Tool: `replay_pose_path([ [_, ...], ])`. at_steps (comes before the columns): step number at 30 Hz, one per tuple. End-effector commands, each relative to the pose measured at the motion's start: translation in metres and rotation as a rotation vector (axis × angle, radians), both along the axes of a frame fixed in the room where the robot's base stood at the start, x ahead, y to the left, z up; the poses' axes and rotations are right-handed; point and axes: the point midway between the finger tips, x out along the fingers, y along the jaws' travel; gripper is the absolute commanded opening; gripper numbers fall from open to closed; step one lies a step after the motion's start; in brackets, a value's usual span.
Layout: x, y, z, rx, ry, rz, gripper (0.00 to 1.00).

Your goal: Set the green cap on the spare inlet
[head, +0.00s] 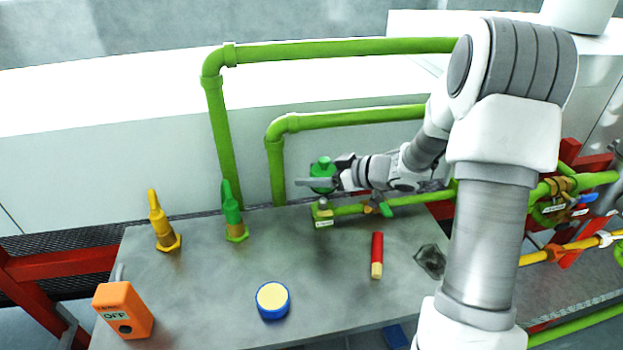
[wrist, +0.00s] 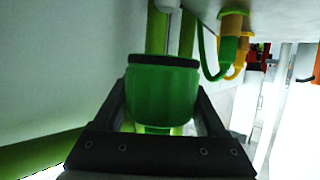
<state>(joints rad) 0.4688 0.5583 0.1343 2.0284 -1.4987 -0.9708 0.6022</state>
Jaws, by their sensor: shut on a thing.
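My gripper (head: 324,182) is shut on the green cap (head: 322,167), at the back of the grey table. In the wrist view the cap (wrist: 162,98) sits between the two fingers, with a dark rim along its upper edge in that picture. In the head view a short upright pipe end (head: 323,204) with a pale label in front, which looks like the spare inlet, stands just below the cap in the picture. The cap appears held above it, with a small gap. I cannot tell how well the two line up. The label is too small to read.
Green pipes (head: 275,160) rise behind the table. A green fitting (head: 232,215) and a yellow fitting (head: 160,222) stand at the left. An orange box (head: 122,310) marked OFF, a blue-rimmed disc (head: 272,300) and a red stick (head: 377,253) are on the table (head: 200,290).

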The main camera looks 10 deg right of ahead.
Motion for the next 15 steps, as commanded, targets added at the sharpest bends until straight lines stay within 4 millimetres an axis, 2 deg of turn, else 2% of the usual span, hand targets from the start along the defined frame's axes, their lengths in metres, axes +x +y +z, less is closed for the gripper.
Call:
replay_pose_path([
  [8,0.001,-0.001,-0.012,0.001,-0.001,-0.003,0.18],
  [15,0.001,-0.001,-0.036,0.000,-0.001,-0.002,0.18],
])
